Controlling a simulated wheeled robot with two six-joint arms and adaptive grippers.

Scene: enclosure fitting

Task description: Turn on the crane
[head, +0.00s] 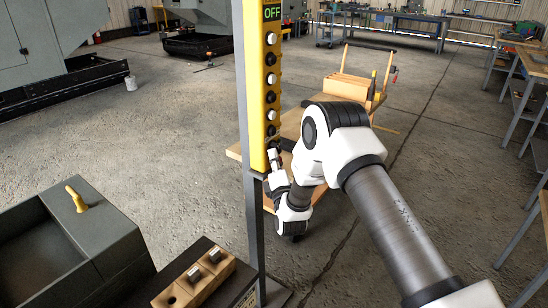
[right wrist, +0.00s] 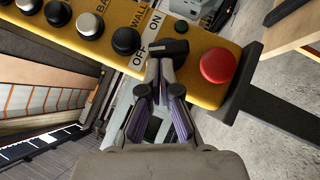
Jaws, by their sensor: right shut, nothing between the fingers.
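The yellow crane control panel (head: 258,90) stands on a grey post, with a green "OFF" display (head: 272,13) at its top. In the right wrist view the panel (right wrist: 206,38) shows a black switch knob (right wrist: 167,49) beside the labels "ON" and "OFF". My right gripper (right wrist: 160,72) is shut and empty, its fingertips right at the knob; I cannot tell whether they touch it. In the head view the right gripper (head: 274,157) is at the panel's lower end, partly hidden by my arm. My left gripper is out of view.
A red mushroom button (right wrist: 221,65) and a small green lamp (right wrist: 181,26) sit close to the knob. Several black and white buttons (head: 270,59) line the panel. A wooden cart (head: 376,102) stands behind. A grey bin (head: 112,222) and a wooden block (head: 190,283) are at lower left.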

